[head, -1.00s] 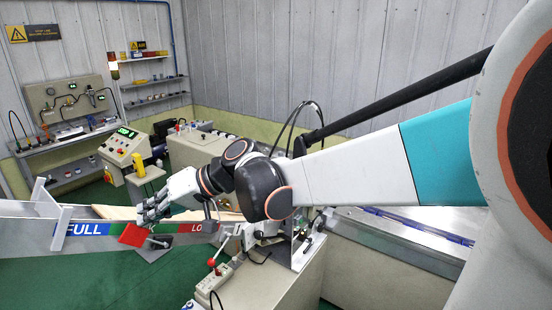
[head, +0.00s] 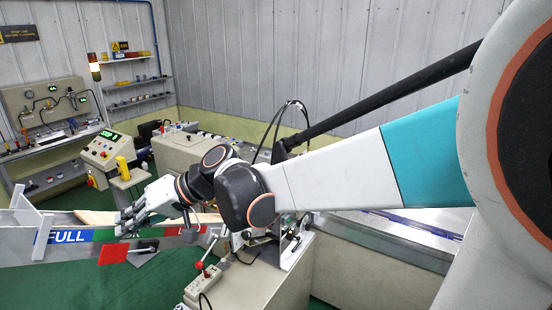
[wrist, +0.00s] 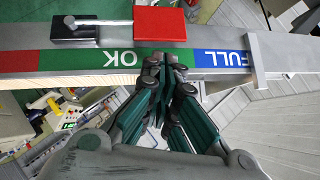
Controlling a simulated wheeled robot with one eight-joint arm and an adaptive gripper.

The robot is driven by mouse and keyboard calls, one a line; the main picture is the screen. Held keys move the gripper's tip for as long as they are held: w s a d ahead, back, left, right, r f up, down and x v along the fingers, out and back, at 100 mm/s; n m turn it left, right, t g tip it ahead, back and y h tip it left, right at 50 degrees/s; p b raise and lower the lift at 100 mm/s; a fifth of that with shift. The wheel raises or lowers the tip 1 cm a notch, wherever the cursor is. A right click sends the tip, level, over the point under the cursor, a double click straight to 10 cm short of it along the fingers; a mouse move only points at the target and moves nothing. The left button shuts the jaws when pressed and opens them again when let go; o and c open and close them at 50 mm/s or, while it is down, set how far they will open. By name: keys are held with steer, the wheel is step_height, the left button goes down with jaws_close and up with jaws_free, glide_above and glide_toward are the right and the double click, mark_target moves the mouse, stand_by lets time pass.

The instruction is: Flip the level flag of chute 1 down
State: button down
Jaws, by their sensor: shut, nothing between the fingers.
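The level flag (head: 113,254) is a red plate on a thin rod. The rod runs right to a dark pivot block (head: 147,247) at the near side of the chute rail (head: 30,254). In the head view the rod is about level, dipping slightly left, and the plate sits below the rail's label strip. The wrist view also shows the red flag (wrist: 160,23) and the black block (wrist: 75,36). My gripper (head: 122,228) is shut and empty at the rail, just above the flag. In the wrist view its fingertips (wrist: 165,62) are between "OK" and "FULL", apart from the flag.
The rail carries blue "FULL", green "OK" and red labels. A box with a red-knobbed lever (head: 200,266) stands right of the flag. A control console (head: 110,155) stands behind the rail. The green floor (head: 90,285) in front is clear.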

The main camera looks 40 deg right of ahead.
step_height(320, 180, up, 11)
steer(key=s+d+f+h+b, duration=0.3)
steer(key=s+f+b, duration=0.3)
steer(key=f, duration=0.9)
steer(key=s+d+f+h+b, duration=0.3)
steer(key=s+d+f+b, duration=0.2)
steer(key=f+b, duration=0.7)
steer(key=s+d+f+h+b, duration=0.4)
steer(key=s+f+b, duration=0.4)
steer(key=f, duration=1.1)
steer(key=shift+s+d+f+b, duration=0.2)
steer(key=shift+d+b, duration=0.3)
steer(key=shift+b, duration=0.5)
